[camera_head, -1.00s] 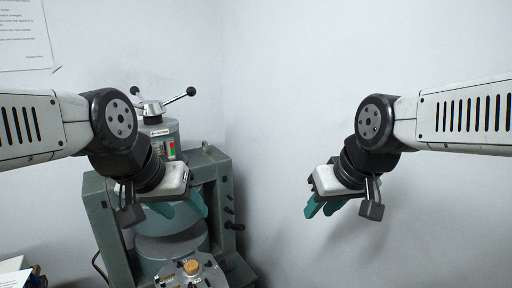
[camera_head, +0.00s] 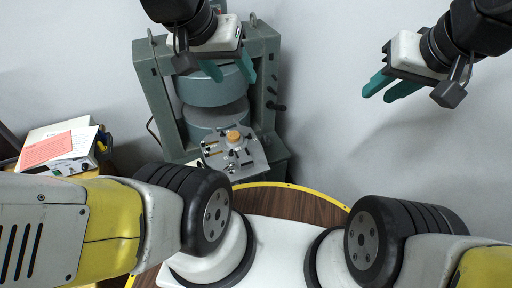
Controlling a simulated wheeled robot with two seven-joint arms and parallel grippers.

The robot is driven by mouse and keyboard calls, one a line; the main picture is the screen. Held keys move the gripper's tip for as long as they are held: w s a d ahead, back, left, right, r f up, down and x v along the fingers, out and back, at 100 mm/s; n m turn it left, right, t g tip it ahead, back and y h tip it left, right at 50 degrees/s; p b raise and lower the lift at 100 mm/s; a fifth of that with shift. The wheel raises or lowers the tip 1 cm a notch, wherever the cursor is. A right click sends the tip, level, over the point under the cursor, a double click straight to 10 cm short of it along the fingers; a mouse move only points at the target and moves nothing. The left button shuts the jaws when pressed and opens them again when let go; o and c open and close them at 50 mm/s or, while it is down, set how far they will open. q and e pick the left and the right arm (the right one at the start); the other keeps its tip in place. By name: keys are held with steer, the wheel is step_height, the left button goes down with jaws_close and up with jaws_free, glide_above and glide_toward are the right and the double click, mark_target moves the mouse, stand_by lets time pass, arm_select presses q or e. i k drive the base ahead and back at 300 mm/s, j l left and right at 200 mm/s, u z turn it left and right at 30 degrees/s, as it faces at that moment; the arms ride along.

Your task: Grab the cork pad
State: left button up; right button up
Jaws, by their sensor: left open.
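The cork pad (camera_head: 233,136) is a small tan disc. It sits on a grey metal plate (camera_head: 217,160) with small fittings, in front of the round poles of the green-grey magnet (camera_head: 150,75). My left gripper (camera_head: 231,76) has teal fingers that are apart and empty. It appears in front of the magnet's upper pole, above the cork pad in the picture and not touching it. My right gripper (camera_head: 379,94) has its teal fingers apart and empty, off to the right in front of the bare wall.
A round wooden table (camera_head: 290,202) with a yellow edge lies below the plate. At left, papers and a pink sheet (camera_head: 46,149) lie on an instrument box (camera_head: 70,168). The magnet's frame and knobs (camera_head: 274,105) flank the gap. The space at right is clear.

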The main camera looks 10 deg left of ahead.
mark_target(233, 136)
steer(key=l+u, duration=0.15)
steer(key=u, duration=0.25)
steer(key=l+u, duration=0.15)
steer(key=u, duration=0.3)
steer(key=l+u, duration=0.15)
steer(key=u, duration=0.25)
steer(key=l+u, duration=0.15)
steer(key=u, duration=0.25)
